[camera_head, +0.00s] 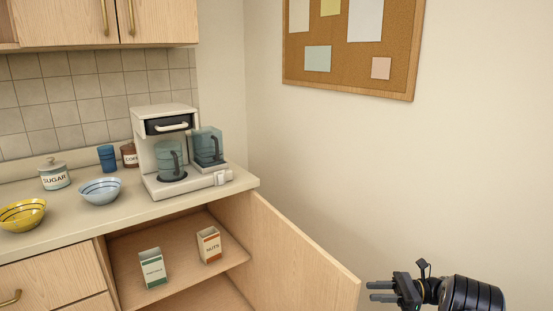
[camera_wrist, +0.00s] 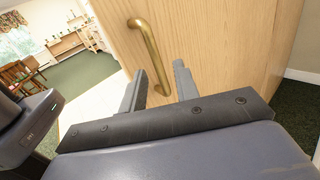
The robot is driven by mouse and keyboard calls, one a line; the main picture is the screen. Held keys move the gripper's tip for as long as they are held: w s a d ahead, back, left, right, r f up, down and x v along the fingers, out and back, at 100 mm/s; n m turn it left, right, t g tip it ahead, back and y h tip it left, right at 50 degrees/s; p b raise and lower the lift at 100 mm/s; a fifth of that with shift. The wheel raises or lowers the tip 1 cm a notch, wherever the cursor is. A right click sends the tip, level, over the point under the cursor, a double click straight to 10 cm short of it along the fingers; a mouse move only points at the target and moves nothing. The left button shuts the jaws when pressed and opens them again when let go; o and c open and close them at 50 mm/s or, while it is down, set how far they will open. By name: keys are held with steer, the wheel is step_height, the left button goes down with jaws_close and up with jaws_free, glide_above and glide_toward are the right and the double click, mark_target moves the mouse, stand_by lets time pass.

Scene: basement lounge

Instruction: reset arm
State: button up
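My gripper (camera_head: 371,291) is at the lower right of the head view, just right of the free edge of the open cabinet door (camera_head: 290,262). In the wrist view my gripper (camera_wrist: 159,68) has its two dark fingers apart, with nothing held. They point at the outer face of the door (camera_wrist: 215,40). The brass door handle (camera_wrist: 149,48) shows in the gap between the fingers and runs up to the left. The fingers do not appear to touch it, though the exact distance is unclear. The handle is hidden in the head view.
The open cabinet holds a green-and-white box (camera_head: 152,268) and a nuts box (camera_head: 209,245) on its shelf. The counter above carries a coffee maker (camera_head: 163,125), bowls, a sugar jar (camera_head: 54,175) and a blue cup (camera_head: 107,158). A wall with a corkboard (camera_head: 340,77) stands behind.

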steer(key=shift+s+d+r+p, duration=0.2)
steer(key=shift+d+p, duration=0.5)
steer(key=shift+p, duration=2.6)
steer(key=b, duration=0.1)
steer(key=f+b, duration=0.1)
steer(key=b, duration=0.1)
steer(key=shift+w+a+b, duration=0.15)
steer(key=shift+a+b, duration=0.1)
steer(key=shift+b, duration=0.05)
steer(key=a+b, duration=0.1)
steer(key=b, duration=0.5)
steer(key=shift+a+b, duration=0.25)
steer(key=shift+b, duration=0.05)
steer(key=a, duration=0.2)
steer(key=a+b, duration=0.1)
steer(key=a, duration=0.2)
steer(key=shift+a+r+b, duration=0.25)
steer(key=shift+a+b, duration=0.1)
steer(key=shift+a, duration=0.05)
steer(key=shift+d, duration=0.1)
